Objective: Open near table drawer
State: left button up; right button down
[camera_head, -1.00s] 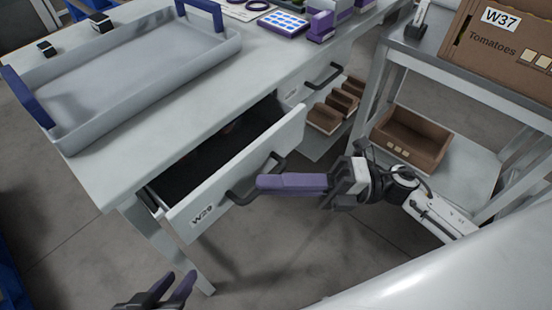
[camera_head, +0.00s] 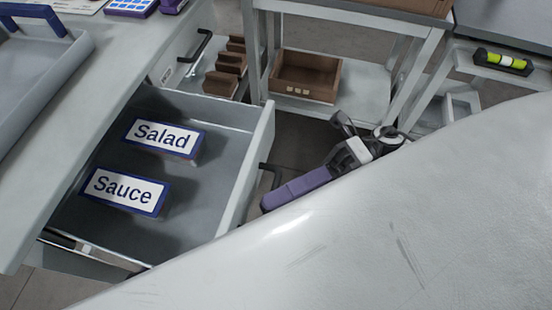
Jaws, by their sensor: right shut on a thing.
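The near table drawer (camera_head: 245,165) is pulled well out from under the grey table (camera_head: 95,115). Inside it lie two blocks with blue-framed labels, "Salad" (camera_head: 163,138) and "Sauce" (camera_head: 125,190). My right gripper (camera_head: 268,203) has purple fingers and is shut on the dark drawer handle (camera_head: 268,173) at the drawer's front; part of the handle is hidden. My left gripper is not in view.
A second drawer (camera_head: 180,65) with a dark handle is shut further along the table. A grey tray (camera_head: 70,45) stands on the table. A trolley (camera_head: 350,85) holds a brown crate (camera_head: 305,78) on its lower shelf. My white body covers the lower right.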

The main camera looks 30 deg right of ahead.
dwell(0.3)
jog(key=c, duration=1.8)
grip_release()
jog(key=shift+c, duration=0.2)
jog(key=shift+d, duration=0.1)
jog(key=d+f, duration=0.1)
jog(key=d, duration=0.9)
jog(key=shift+w+f, duration=0.2)
jog(key=shift+w, duration=0.05)
